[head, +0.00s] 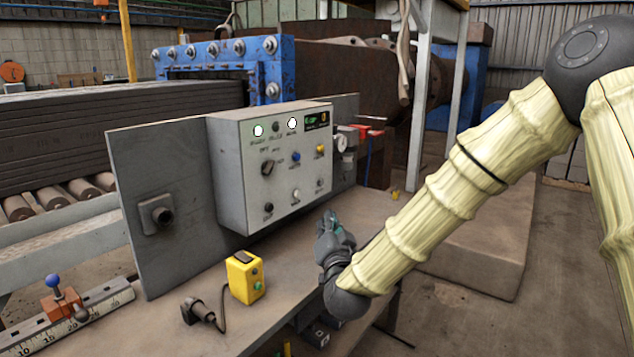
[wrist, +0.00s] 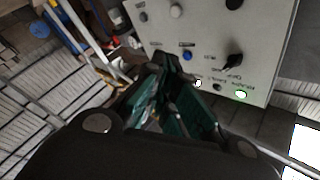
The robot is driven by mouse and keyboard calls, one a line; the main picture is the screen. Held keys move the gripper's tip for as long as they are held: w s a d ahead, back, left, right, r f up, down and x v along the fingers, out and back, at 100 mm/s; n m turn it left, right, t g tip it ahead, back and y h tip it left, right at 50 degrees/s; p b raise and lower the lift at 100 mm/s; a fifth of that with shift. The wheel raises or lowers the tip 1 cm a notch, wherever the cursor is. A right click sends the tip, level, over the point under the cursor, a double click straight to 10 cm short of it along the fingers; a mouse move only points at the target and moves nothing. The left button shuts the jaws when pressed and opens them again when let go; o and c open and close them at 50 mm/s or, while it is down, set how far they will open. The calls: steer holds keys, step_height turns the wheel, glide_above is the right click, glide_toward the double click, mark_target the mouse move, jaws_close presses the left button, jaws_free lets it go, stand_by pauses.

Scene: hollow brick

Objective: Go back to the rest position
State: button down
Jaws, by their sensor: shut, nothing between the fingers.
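My gripper (head: 332,222) is at the end of my arm, just in front of and to the lower right of the grey control box in the head view. In the wrist view its dark green fingers (wrist: 165,62) are together, with nothing between them. The grey control box (head: 232,170) carries knobs, buttons, two lit white lamps and a small green display. It also shows in the wrist view (wrist: 268,35), turned over, beyond the fingertips. The fingers look apart from the panel, though the exact gap is hard to tell.
A yellow button box (head: 245,277) and a black plug (head: 197,311) with a cable lie on the bench (head: 290,275). An orange slider with a blue knob (head: 58,296) sits on a scale at lower left. A grey plate (head: 150,160) stands behind the box. Open floor (head: 570,270) lies to the right.

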steer(key=s+d+f+n+g+p, duration=0.1)
steer(key=s+d+f+g+p, duration=0.15)
steer(key=s+f, duration=0.6)
steer(key=s+d+f+n+g+p, duration=0.1)
steer(key=s+d+f+g, duration=0.25)
steer(key=f, duration=0.95)
steer(key=s+d+f+n+g+p, duration=0.2)
steer(key=s+f+g, duration=0.3)
steer(key=f, duration=0.6)
steer(key=s+d+f+g+h+p, duration=0.1)
steer(key=s+d+f+g, duration=0.1)
steer(key=s, duration=0.9)
steer(key=s+d+f+g+h+p, duration=0.1)
steer(key=s+d+f, duration=0.4)
steer(key=s, duration=0.6)
steer(key=s+d+f+n+g+p, duration=0.1)
steer(key=s+d+f+g+p, duration=0.2)
steer(key=s, duration=0.8)
steer(key=shift+s+d+f+g+h, duration=0.4)
steer(key=shift+d+f+g, duration=0.2)
steer(key=shift+d+g, duration=0.65)
